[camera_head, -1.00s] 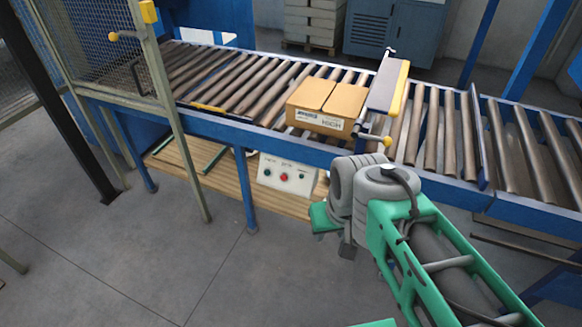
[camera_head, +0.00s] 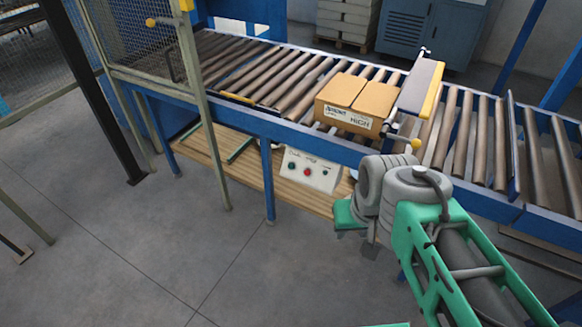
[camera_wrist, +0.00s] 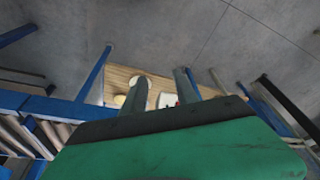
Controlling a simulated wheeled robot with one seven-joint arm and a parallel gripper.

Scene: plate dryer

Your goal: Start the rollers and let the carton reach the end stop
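A brown carton (camera_head: 349,117) sits on the roller conveyor (camera_head: 262,74), just left of a grey crossbar (camera_head: 418,88) with a yellow edge. A thin upright plate (camera_head: 512,143) crosses the rollers further right; I cannot tell which is the end stop. A white control box (camera_head: 322,181) with a red button (camera_head: 307,172) and smaller green ones is below the conveyor's front rail. My gripper (camera_head: 354,238) is right of and below the box, apart from it. In the wrist view my gripper (camera_wrist: 163,82) has its fingers spread and empty, with part of the white box (camera_wrist: 166,100) beyond them.
A wooden board (camera_head: 232,172) lies below the conveyor between blue legs (camera_head: 268,180). A mesh guard (camera_head: 130,38) with a pale post stands at the left. A blue cabinet (camera_head: 430,28) is at the back. The grey floor (camera_head: 150,260) in front is clear.

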